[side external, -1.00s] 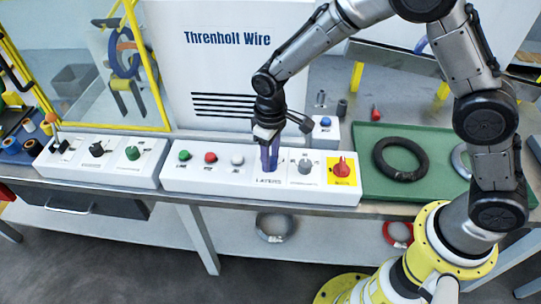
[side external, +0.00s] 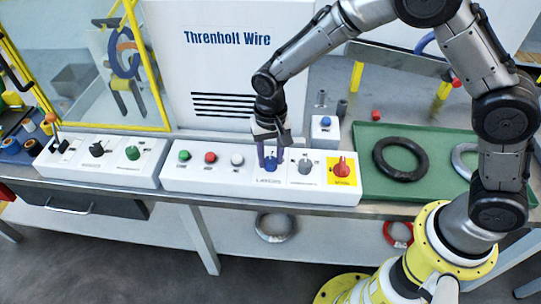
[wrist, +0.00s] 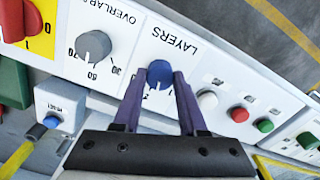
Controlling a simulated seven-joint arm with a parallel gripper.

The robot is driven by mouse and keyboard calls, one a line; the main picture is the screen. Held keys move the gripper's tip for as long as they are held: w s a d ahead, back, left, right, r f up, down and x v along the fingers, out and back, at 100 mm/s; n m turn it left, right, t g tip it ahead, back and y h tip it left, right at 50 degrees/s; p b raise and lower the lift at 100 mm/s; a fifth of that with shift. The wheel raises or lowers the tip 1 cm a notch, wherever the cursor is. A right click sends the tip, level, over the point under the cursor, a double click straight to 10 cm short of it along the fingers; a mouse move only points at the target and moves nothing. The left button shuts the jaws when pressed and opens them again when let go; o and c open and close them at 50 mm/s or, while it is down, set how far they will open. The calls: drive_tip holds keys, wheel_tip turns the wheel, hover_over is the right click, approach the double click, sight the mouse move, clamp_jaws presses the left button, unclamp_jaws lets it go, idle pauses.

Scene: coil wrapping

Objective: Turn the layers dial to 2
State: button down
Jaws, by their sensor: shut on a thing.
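The layers dial (wrist: 159,72) is a blue knob on the white control panel, beside the word LAYERS, which reads upside down in the wrist view. In the side view the dial (side external: 270,163) shows low between my fingers. My gripper (wrist: 160,77) has its two purple fingers on either side of the knob and is shut on it. In the side view my gripper (side external: 270,158) points straight down onto the panel. Small scale marks show near the dial, but its exact setting is hard to read.
The grey overlap dial (side external: 305,166) and a red switch on a yellow plate (side external: 342,170) stand right of the dial. White (side external: 237,160), red (side external: 210,158) and green (side external: 184,156) buttons stand left. A blue reset button (side external: 326,122) is behind. A green tray (side external: 440,188) holds coils.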

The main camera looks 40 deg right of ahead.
sight(271, 160)
drive_tip(key=shift+r+m, duration=0.1)
drive_tip(key=shift+m, duration=1)
drive_tip(key=shift+c, duration=2.3)
unclamp_jaws()
wheel_tip(271, 160, up, 14)
drive_tip(key=shift+d, duration=0.15)
